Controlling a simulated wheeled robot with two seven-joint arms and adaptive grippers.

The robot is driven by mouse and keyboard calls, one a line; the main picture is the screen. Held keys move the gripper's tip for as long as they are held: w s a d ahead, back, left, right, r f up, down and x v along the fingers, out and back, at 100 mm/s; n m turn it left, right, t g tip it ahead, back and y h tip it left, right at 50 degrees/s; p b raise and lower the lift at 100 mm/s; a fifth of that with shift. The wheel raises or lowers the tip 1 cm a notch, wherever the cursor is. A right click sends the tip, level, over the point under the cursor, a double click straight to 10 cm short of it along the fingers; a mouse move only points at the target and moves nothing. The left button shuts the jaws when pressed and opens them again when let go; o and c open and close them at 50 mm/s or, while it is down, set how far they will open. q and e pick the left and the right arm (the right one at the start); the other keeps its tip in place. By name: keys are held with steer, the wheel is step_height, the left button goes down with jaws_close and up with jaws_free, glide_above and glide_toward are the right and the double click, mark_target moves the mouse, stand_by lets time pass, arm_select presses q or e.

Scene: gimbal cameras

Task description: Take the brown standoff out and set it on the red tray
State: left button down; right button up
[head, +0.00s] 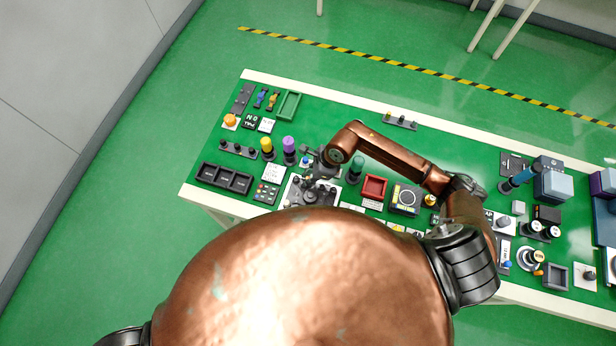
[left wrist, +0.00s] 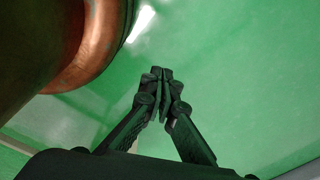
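The red tray (head: 374,187) lies on the table right of my right gripper, and it looks empty. My right gripper (head: 316,172) reaches down over a pale plate (head: 292,200) with dark round parts on it. Its fingers are small and dark against these parts, so I cannot tell whether they are open or hold something. I cannot pick out the brown standoff; the gripper or my body may hide it. My left gripper (left wrist: 163,76) shows in the left wrist view with its fingertips together and nothing visible between them. It hangs over bare green floor, away from the table.
Yellow (head: 267,145), purple (head: 289,145) and teal (head: 356,166) cylinders stand close around my right gripper. A dark three-part bin (head: 225,178) is at the left and a green tray (head: 289,105) at the back left. Blue boxes (head: 553,186) crowd the right side. The table's middle back is mostly clear.

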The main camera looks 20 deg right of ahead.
steer(key=shift+s+r, duration=0.1)
steer(key=shift+s, duration=0.05)
steer(key=c, duration=0.3)
jaws_close()
arm_select(q)
steer(key=shift+s, duration=0.9)
steer(key=shift+w+f, duration=0.1)
steer(key=shift+f, duration=0.15)
arm_select(e)
steer(key=shift+n+b, duration=0.6)
steer(key=shift+b, duration=0.05)
steer(key=shift+n+g+b, duration=1.1)
steer(key=shift+n+b, duration=1.4)
steer(key=shift+b, duration=0.65)
arm_select(q)
step_height(320, 180, down, 12)
steer(key=s+b, duration=0.2)
steer(key=b, duration=0.2)
steer(key=shift+s+r+g, duration=0.15)
steer(key=shift+s+g, duration=0.15)
steer(key=shift+g, duration=0.1)
arm_select(e)
steer(key=shift+n+g+h, duration=0.3)
steer(key=shift+n+g, duration=0.4)
steer(key=shift+n, duration=1.1)
